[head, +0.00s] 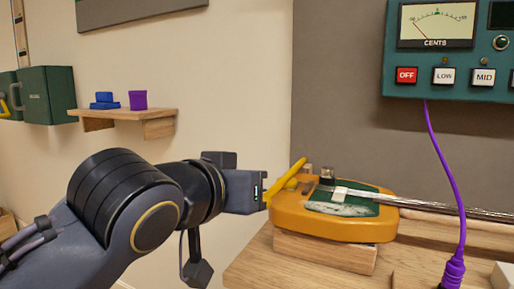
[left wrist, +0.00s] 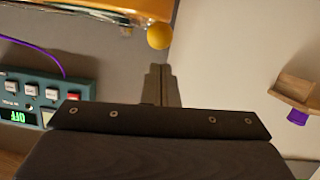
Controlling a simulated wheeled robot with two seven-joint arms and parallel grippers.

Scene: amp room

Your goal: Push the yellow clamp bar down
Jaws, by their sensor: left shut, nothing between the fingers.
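The yellow clamp bar (head: 287,178) stands tilted at the left end of an orange, rounded body (head: 330,226) with a dark green top. Its upper end points up and right in the head view. My left gripper (head: 262,191) comes in from the left, right by the bar; in the head view I cannot tell whether they touch. In the left wrist view the shut, empty fingers (left wrist: 159,84) point toward a round yellow end (left wrist: 159,36), which looks like the bar's tip, just beyond the fingertips. My right gripper is not in view.
The orange body sits on a wooden block (head: 325,252) on a wooden bench. A metal rod (head: 440,213) runs right from it. A purple cable (head: 446,165) hangs from the green meter panel (head: 455,88). A small shelf (head: 130,114) is on the left wall.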

